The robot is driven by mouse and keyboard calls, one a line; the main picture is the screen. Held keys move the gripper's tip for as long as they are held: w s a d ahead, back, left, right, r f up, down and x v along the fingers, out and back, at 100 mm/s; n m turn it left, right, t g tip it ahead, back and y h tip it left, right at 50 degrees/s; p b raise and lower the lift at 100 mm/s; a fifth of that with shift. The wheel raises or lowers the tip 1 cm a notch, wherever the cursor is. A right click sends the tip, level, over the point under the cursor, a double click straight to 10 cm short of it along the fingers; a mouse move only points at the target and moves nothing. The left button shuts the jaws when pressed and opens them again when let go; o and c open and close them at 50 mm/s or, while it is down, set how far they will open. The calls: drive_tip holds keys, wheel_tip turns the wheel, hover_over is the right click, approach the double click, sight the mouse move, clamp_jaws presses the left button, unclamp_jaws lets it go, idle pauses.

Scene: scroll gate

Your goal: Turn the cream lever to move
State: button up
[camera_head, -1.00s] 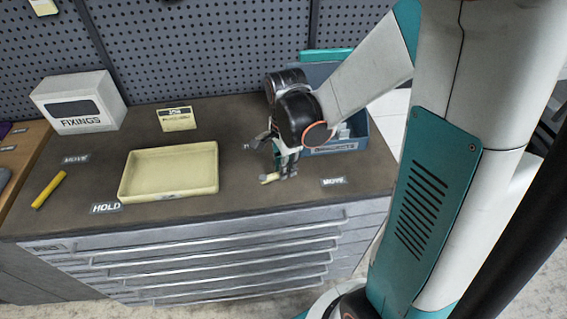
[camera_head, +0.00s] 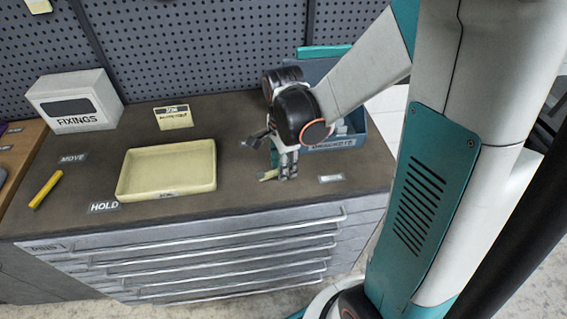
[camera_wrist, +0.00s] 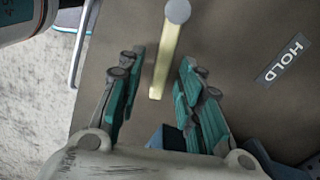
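The cream lever (camera_wrist: 167,56) is a pale bar with a round grey end, seen in the wrist view between my gripper's fingers. My gripper (camera_wrist: 159,78) is open, with a finger on each side of the lever and visible gaps to both. In the head view my gripper (camera_head: 284,168) points down at the bench's right part, and a short end of the cream lever (camera_head: 268,175) shows beside the fingers. A HOLD label (camera_wrist: 283,60) lies right of the lever in the wrist view. A pale label (camera_head: 331,178) lies right of my gripper in the head view.
A cream tray (camera_head: 167,190) stands mid-bench, with a card (camera_head: 174,117) behind it. A yellow bar (camera_head: 46,189) lies left, near MOVE (camera_head: 73,158) and HOLD (camera_head: 104,207) labels. A FIXINGS box (camera_head: 75,100) stands back left. A blue bin (camera_head: 351,139) stands behind my gripper.

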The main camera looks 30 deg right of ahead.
wheel_tip(320, 180, up, 12)
idle(0.6)
drive_tip(key=shift+s, duration=0.15)
drive_tip(key=s+a+r+n+t, duration=0.2)
drive_tip(key=s+n+t, duration=0.1)
drive_tip(key=n, duration=0.6)
drive_tip(key=s+a+r+n+t, duration=0.2)
drive_tip(key=s+n+t, duration=0.2)
drive_tip(key=n, duration=0.5)
drive_tip(key=shift+s+a+n, duration=0.35)
drive_tip(key=shift+s+n, duration=0.05)
drive_tip(key=shift+s, duration=0.35)
